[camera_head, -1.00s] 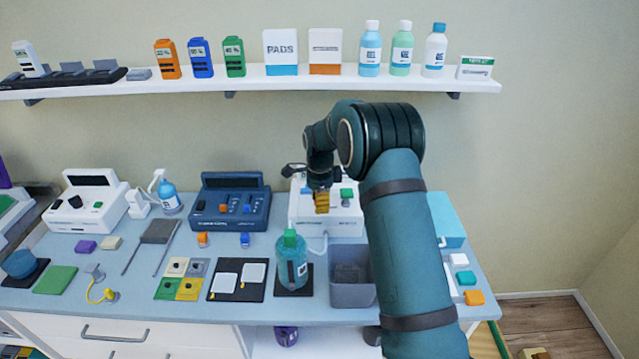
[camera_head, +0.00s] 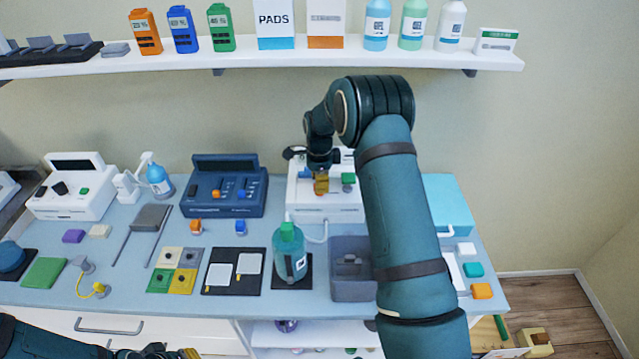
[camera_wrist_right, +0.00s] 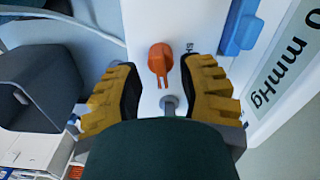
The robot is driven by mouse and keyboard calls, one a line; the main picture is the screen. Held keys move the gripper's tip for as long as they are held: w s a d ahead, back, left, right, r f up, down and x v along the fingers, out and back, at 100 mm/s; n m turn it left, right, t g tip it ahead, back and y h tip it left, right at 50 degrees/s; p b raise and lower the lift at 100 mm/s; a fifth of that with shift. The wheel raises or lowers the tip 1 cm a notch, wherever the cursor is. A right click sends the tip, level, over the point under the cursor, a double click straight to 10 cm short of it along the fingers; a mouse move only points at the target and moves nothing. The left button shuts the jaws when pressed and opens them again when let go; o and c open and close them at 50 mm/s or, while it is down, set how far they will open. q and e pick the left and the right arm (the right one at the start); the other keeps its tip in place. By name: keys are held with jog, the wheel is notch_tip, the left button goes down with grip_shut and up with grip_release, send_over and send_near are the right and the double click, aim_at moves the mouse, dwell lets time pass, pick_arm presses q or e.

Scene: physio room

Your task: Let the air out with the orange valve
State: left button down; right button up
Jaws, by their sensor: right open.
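The orange valve (camera_wrist_right: 160,58) stands on the front of a white device (camera_wrist_right: 145,20) in the right wrist view. The same device (camera_head: 345,207) is at the back of the bench in the head view, where my gripper largely hides the valve. My right gripper (camera_head: 321,184) is in front of the device. In the wrist view its yellow fingers (camera_wrist_right: 163,100) are open on either side of the line to the valve, apart from it, with nothing between them. My left gripper (camera_head: 170,354) only partly shows at the bottom edge, and its jaws cannot be read.
A blue control (camera_wrist_right: 241,28) and an mmHg display (camera_wrist_right: 288,62) are close to the valve. A green bottle (camera_head: 290,254) and a grey bin (camera_head: 352,284) stand in front of the device. A dark blue device (camera_head: 225,186) is to its left.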

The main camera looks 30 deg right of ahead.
jog(key=shift+f, duration=0.7)
grip_shut()
